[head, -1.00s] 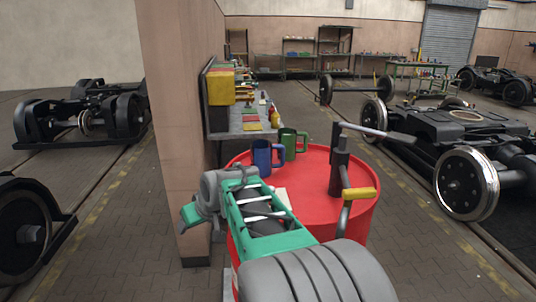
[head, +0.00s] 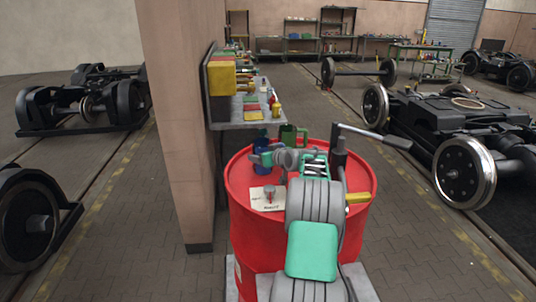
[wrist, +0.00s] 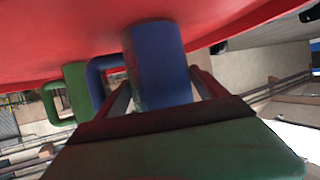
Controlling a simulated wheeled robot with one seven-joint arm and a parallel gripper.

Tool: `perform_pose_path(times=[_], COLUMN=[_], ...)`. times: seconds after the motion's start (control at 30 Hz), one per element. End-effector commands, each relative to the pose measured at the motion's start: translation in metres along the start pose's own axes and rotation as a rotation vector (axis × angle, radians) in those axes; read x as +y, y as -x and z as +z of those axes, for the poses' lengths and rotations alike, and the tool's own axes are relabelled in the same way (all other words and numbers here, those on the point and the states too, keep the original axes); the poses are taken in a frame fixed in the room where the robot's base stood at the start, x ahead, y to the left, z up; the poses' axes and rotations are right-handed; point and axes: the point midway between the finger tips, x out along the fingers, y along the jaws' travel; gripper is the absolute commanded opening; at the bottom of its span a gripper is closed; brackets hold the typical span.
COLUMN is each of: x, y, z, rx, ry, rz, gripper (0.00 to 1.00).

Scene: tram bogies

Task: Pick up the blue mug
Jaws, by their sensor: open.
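The blue mug (head: 262,170) stands on top of the red drum, partly hidden by my gripper in the head view. In the wrist view the blue mug (wrist: 158,55) is large, with its handle toward the left. My open gripper (wrist: 161,82) has one finger on each side of the mug body; I cannot tell whether they touch it. In the head view my gripper (head: 266,157) is level with the mug.
The red drum top (head: 240,190) carries a paper note (head: 268,199) at the front. A dark hand pump (head: 339,155) with a long lever stands on the right of the drum. A pillar (head: 180,130) and a cluttered shelf (head: 240,122) lie left and behind.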

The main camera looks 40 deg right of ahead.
Motion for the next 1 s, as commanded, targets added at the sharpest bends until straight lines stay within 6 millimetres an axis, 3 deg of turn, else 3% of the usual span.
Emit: perform_pose_path(times=[0.23,0.87,1.0], x=[0.0003,-0.0003,-0.0001], y=[-0.0020,-0.0019,-0.0016], z=[0.0004,0.0001,-0.0007], rx=[0.000,0.000,0.001], ry=[0.000,0.000,0.001], rz=[0.001,0.000,0.001], gripper=[0.80,0.28,0.26])
